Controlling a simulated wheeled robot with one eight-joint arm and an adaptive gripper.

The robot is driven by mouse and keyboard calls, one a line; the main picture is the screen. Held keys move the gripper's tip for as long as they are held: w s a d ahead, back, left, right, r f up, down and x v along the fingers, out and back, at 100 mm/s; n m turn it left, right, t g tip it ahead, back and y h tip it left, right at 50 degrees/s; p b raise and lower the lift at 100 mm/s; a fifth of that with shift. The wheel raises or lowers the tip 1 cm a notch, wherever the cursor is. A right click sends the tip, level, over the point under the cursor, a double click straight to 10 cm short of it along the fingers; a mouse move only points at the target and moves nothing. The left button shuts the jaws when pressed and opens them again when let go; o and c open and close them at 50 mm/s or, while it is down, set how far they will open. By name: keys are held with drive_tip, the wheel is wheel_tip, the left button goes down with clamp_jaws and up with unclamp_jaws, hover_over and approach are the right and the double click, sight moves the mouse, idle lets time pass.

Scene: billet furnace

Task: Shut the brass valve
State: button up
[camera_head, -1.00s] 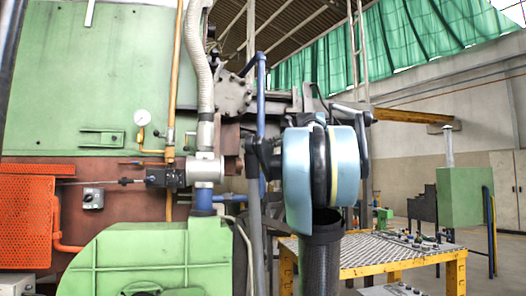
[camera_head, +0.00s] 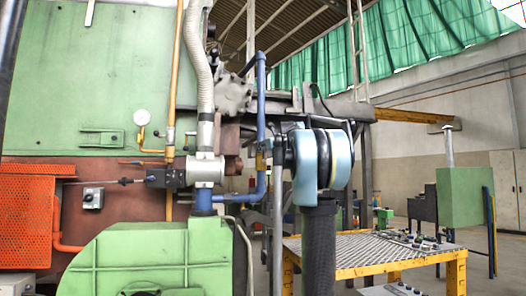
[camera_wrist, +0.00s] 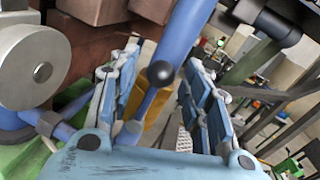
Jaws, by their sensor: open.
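A small brass-coloured valve (camera_head: 263,156) sits on the upright blue pipe (camera_head: 261,110) in the head view, just left of my arm. The way its handle lies is too small to tell. In the wrist view my gripper (camera_wrist: 160,68) is open, with one blue finger on each side of the blue pipe (camera_wrist: 186,38). A dark round knob (camera_wrist: 160,74) shows between the fingers, in front of the pipe. I cannot tell whether it is part of the valve. No finger is seen closed on anything. In the head view my arm's end hides the fingers.
A white cylindrical fitting (camera_head: 205,171) and a ribbed hose (camera_head: 200,75) stand left of the blue pipe. A green housing (camera_head: 150,258) is below. A yellow-framed table (camera_head: 375,255) stands at the right. Brown blocks (camera_wrist: 100,12) lie close to the left finger.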

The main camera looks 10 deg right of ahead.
drive_tip(key=shift+w+a, duration=0.25)
drive_tip(key=shift+w, duration=0.45)
clamp_jaws()
